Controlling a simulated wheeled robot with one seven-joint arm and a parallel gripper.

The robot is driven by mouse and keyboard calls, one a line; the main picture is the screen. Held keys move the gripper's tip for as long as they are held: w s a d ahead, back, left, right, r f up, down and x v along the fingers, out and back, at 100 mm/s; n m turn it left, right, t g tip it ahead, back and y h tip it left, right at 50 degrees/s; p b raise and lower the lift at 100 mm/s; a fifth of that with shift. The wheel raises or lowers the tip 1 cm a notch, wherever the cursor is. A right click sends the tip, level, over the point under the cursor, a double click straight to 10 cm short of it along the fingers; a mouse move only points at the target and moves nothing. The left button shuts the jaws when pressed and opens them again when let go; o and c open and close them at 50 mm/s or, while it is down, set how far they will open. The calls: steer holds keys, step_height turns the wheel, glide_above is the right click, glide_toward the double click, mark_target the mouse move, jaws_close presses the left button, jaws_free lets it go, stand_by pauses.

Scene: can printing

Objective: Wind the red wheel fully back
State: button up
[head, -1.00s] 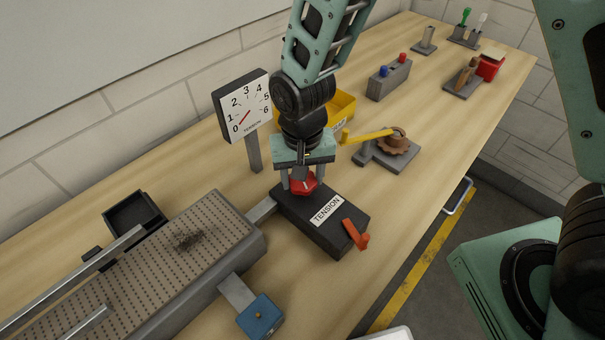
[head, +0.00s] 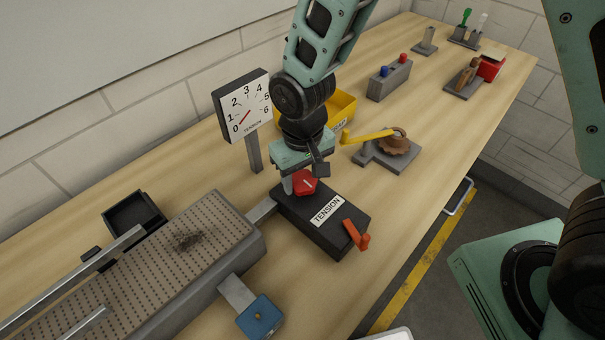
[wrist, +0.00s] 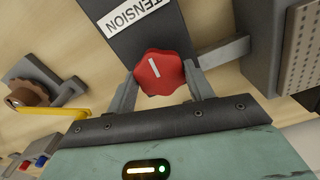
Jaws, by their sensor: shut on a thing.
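The red wheel (head: 306,186) is a lobed knob with a white mark, on top of the black TENSION box (head: 345,222). My gripper (head: 297,182) points down over the box and is shut on the wheel. In the wrist view the red wheel (wrist: 160,72) sits between the two grey fingers of my gripper (wrist: 164,84), one on each side, and its white mark shows. The TENSION dial (head: 245,106) stands behind on a post. Its red needle lies at a slant toward the low numbers; the exact reading is too small to tell.
An orange lever (head: 355,235) is on the near end of the box. A perforated bed (head: 150,255) lies to the left and a blue block (head: 261,316) in front. A yellow bin (head: 343,108) and a yellow-handled crank (head: 367,136) stand behind to the right.

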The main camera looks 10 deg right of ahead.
mark_target(303, 180)
steer(key=shift+r, duration=0.1)
steer(key=o, duration=1)
step_height(303, 180, up, 17)
steer(key=shift+r+b, duration=0.2)
steer(key=shift+b, duration=0.9)
